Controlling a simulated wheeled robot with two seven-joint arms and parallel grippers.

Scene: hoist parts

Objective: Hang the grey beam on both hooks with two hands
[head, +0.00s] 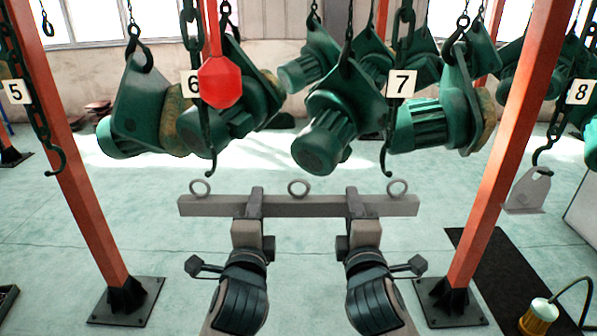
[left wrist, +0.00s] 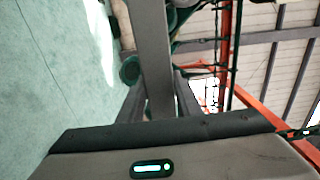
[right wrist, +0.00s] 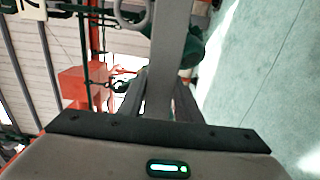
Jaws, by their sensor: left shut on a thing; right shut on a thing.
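The grey beam (head: 325,207) is held level across the middle of the head view, with a ring at its left end (head: 200,187), middle (head: 298,188) and right end (head: 397,187). My left gripper (head: 255,203) is shut on it left of the middle ring. My right gripper (head: 362,203) is shut on it right of the middle ring. The beam also shows between the fingers in the left wrist view (left wrist: 151,50) and right wrist view (right wrist: 168,65). The hook under sign 6 (head: 211,171) and the hook under sign 7 (head: 388,170) hang just above the end rings in the picture, apart from them.
Green hoists (head: 325,120) hang behind the beam. A red block (head: 220,82) hangs before sign 6. Orange posts stand at left (head: 72,160) and right (head: 497,150). Other hooks hang at signs 5 (head: 54,162) and 8 (head: 541,157). The floor below the beam is clear.

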